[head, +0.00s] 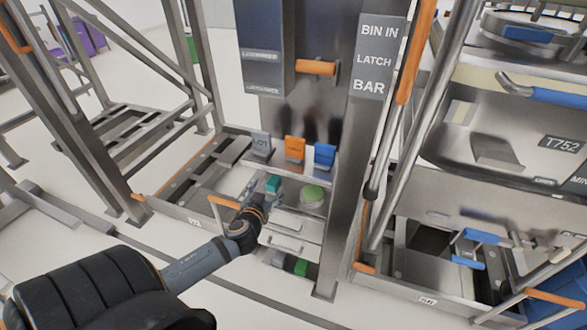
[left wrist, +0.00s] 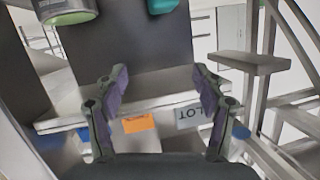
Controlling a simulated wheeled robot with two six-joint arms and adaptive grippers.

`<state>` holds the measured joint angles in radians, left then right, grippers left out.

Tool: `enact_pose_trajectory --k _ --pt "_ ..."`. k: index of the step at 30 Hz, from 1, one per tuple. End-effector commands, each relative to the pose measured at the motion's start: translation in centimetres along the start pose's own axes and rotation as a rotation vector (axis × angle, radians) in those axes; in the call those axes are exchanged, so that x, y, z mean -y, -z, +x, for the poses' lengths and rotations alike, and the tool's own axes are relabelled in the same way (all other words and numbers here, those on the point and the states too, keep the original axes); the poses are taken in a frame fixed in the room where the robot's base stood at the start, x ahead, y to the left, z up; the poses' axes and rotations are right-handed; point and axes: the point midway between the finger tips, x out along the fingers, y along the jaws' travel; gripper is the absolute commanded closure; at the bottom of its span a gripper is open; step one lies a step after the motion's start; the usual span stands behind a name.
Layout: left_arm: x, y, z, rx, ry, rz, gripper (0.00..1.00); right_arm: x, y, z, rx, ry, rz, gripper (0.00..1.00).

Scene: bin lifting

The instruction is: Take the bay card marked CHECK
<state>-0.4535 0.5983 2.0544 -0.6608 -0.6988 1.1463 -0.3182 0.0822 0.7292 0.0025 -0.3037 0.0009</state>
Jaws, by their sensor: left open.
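Three bay cards stand in a row at the foot of the grey column in the head view: a grey card (head: 261,143) that seems to read LOT, an orange card (head: 295,149) and a blue card (head: 325,155). I cannot read CHECK on any of them. In the left wrist view the orange card (left wrist: 138,123) and the grey card (left wrist: 188,117), its LOT lettering upside down, show between my fingers. A blue patch (left wrist: 85,133) is partly hidden by a finger. My left gripper (left wrist: 160,85) is open and empty. My right gripper is out of view.
A teal block (head: 273,184) and a round green button (head: 312,193) sit on the ledge before the cards. An orange-handled latch (head: 316,67) is above, beside a BIN IN LATCH BAR sign (head: 372,60). A large bin (head: 500,130) stands right; metal frames stand left.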

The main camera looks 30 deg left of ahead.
Motion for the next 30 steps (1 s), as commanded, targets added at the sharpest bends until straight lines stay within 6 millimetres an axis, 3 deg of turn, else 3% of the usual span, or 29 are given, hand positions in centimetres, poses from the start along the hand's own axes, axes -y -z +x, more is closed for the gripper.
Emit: enact_pose_trajectory --k 1,3,7,12,21,27,30 --pt "-1.0 2.2 -0.9 -0.071 -0.018 -0.033 0.3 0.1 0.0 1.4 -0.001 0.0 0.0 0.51" --pt "-1.9 6.0 -1.5 -0.174 -0.069 -0.07 0.3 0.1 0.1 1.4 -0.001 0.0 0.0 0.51" --pt "-3.3 9.4 -2.7 -0.272 -0.141 -0.118 0.3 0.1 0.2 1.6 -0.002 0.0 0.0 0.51" --pt "-3.6 10.3 -2.6 -0.29 -0.156 -0.132 0.3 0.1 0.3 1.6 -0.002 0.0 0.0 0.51" --pt "-4.1 11.6 1.7 -0.288 -0.155 -0.135 0.3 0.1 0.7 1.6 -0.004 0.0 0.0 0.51" --pt "-4.3 11.8 2.4 -0.287 -0.156 -0.132 0.3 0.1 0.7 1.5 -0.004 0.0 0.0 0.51" --pt "-4.5 12.3 3.9 -0.287 -0.154 -0.137 0.3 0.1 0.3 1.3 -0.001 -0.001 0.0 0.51"
